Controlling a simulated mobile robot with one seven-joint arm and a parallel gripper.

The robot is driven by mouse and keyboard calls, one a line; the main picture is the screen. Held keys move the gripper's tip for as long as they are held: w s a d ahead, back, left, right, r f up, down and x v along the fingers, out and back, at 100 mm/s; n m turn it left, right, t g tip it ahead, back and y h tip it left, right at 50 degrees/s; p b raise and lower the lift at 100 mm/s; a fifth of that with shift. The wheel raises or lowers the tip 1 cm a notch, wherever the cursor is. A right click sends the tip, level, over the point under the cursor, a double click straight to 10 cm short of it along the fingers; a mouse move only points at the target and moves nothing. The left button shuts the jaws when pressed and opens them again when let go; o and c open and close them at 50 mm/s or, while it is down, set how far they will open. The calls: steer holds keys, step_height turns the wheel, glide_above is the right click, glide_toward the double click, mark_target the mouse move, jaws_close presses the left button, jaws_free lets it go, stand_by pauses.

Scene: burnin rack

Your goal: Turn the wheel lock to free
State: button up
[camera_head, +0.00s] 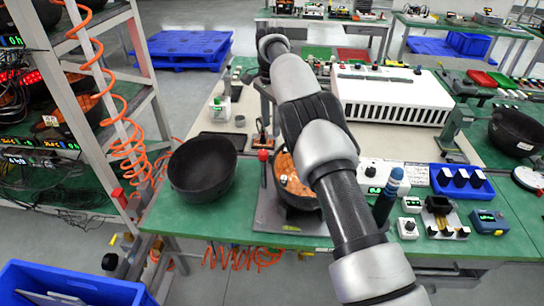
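My arm rises from the bottom right, crosses the middle of the head view and bends down at its far end, over the back left part of the bench. My gripper cannot be made out clearly there; its fingers are too small and partly covered by the arm. I cannot pick out the wheel lock with certainty. A small red-knobbed upright (263,156) stands beside a dark bowl with an orange-brown inside (284,186), on a grey plate (268,217). My arm covers part of this bowl.
An empty black bowl (202,170) stands at the left of the green bench (165,215). A white vented box (392,98) is behind my arm. A blue tray (461,181) and small devices lie at right.

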mark_target(271, 157)
step_height(271, 157, down, 13)
steer(key=shift+r+b, duration=0.1)
steer(key=shift+b, duration=0.75)
steer(key=shift+w, duration=0.1)
jaws_close()
